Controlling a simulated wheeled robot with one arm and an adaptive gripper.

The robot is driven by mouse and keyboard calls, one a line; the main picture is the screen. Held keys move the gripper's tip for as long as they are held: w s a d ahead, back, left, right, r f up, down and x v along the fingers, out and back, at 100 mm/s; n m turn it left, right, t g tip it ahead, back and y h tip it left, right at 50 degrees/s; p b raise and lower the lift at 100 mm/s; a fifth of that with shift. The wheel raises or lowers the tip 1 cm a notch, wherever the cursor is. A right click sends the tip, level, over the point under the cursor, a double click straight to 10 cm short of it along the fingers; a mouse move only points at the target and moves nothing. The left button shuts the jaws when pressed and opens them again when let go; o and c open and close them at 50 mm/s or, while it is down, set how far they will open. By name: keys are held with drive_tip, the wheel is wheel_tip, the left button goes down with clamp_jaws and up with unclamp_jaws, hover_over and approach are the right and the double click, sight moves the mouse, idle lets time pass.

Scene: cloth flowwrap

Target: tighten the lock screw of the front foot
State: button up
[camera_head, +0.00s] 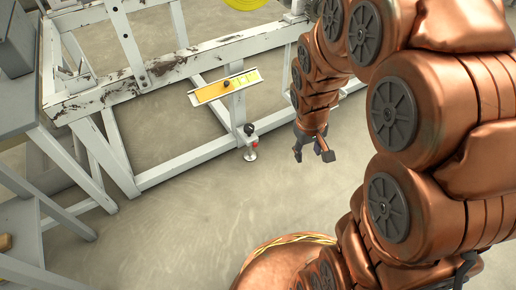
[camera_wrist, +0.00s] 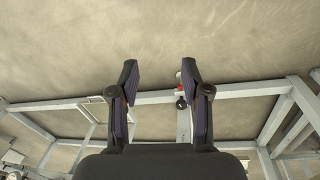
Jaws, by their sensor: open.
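The front foot (camera_head: 250,153) stands on the floor at the bottom of a white frame post, left of my gripper in the head view. It has a black knob (camera_head: 249,129) at its top and a small red part (camera_head: 256,146) lower down; I cannot tell which is the lock screw. My gripper (camera_head: 312,153) is open and empty, pointing down, apart from the foot. In the wrist view my open fingers (camera_wrist: 159,72) show, with the black knob (camera_wrist: 181,103) and red part (camera_wrist: 179,74) beyond, close to the right finger, which partly hides the foot.
The worn white frame (camera_head: 190,66) carries a yellow plate (camera_head: 223,87) above the foot. A grey table (camera_head: 20,95) stands at the left. The floor (camera_head: 190,225) in front of the foot is clear.

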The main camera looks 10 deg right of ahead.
drive_tip(key=w+d+f+n+t+y, duration=0.1)
drive_tip(key=w+d+f+n+t, duration=0.2)
drive_tip(key=w+f, duration=0.9)
drive_tip(key=w+d+f+n+t, duration=0.1)
drive_tip(key=w+d+f+t, duration=0.25)
drive_tip(key=w+f, duration=0.8)
drive_tip(key=t+y+b, duration=0.2)
drive_tip(key=t+y, duration=0.4)
drive_tip(key=t, duration=0.4)
approach(254, 144)
drive_tip(key=shift+w+f, duration=0.6)
drive_tip(key=shift+f, duration=0.05)
drive_tip(key=b+x, duration=0.2)
drive_tip(key=x, duration=0.5)
drive_tip(key=shift+n, duration=0.3)
drive_tip(key=shift+d, duration=0.1)
clamp_jaws()
